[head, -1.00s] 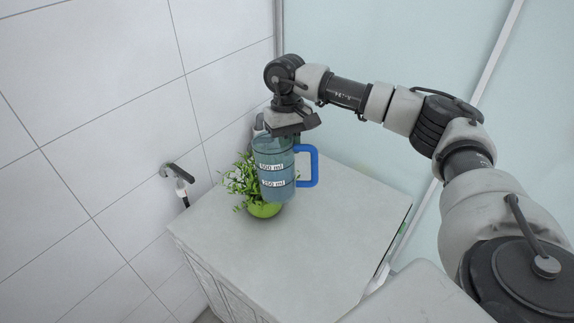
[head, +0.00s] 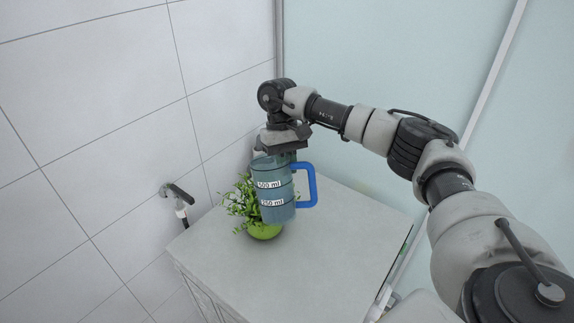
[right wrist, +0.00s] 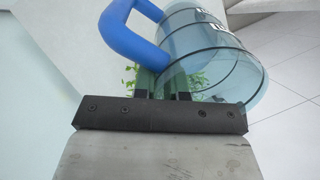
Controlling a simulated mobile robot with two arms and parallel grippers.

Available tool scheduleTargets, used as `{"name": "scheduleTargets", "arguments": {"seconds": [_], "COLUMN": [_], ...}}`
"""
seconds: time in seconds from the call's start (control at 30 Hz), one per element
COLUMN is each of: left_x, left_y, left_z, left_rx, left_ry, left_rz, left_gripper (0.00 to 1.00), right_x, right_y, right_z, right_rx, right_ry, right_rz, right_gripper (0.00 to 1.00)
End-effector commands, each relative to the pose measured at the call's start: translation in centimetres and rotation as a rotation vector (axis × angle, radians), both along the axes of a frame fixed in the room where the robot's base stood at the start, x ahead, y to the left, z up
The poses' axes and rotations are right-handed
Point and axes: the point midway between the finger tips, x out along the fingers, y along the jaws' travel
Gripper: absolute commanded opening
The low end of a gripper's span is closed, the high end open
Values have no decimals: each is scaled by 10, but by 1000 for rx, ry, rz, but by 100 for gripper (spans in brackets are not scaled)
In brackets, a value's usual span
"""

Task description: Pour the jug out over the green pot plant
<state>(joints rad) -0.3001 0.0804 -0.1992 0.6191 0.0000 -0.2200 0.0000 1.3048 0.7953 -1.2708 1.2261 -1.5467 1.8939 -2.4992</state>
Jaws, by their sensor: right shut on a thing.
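The jug (head: 276,208) is see-through blue with a blue handle, dark rings and volume labels. My right gripper (head: 284,153) is shut on its upper rim and holds it from above, nearly upright with a slight lean. In the right wrist view the jug (right wrist: 222,62) and the shut gripper (right wrist: 163,84) show close up. The green pot plant (head: 240,203), in a lime green pot (head: 265,232), stands on the white cabinet top. The jug is in front of part of the plant and hides some leaves. My left gripper is not in view.
The white cabinet top (head: 310,260) is bare in front and to the right. A dark wall fitting (head: 178,192) is on the tiled wall at left. A pale bottle-like thing stands partly hidden behind the jug. A frosted glass panel (head: 370,60) rises behind.

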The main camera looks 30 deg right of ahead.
Motion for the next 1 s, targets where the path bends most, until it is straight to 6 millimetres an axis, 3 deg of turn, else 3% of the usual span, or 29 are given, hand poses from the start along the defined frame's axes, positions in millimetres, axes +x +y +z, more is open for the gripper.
{"name": "scheduleTargets", "arguments": {"seconds": [1.0], "left_x": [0], "left_y": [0], "left_z": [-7], "left_rx": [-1], "left_ry": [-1], "left_rz": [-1], "left_gripper": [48], "right_x": [14], "right_y": [-3], "right_z": [-7], "right_rx": [29], "right_ry": [146], "right_rz": [0], "right_gripper": [0]}}
